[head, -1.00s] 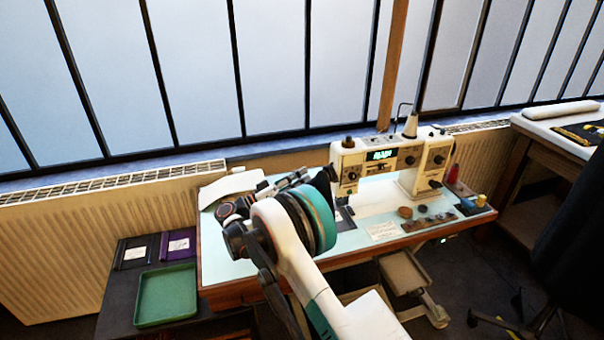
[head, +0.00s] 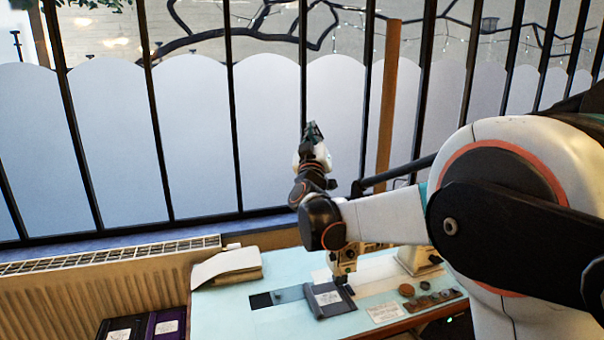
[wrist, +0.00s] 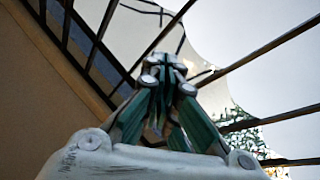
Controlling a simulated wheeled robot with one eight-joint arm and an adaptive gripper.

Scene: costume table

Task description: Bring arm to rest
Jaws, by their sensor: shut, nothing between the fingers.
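My gripper (head: 312,130) is raised well above the table, in front of the window, and points upward in the head view. In the wrist view its fingers (wrist: 165,72) meet at the tips, with nothing held between them. My arm crosses the right half of the head view and hides most of the sewing machine (head: 345,262).
Below is a pale blue work table (head: 225,312) with a grey folder (head: 328,300), several small round and square pieces, and a white card (head: 384,312). A folded cloth (head: 228,266) lies at the back left. Barred windows and a radiator (head: 90,285) stand behind.

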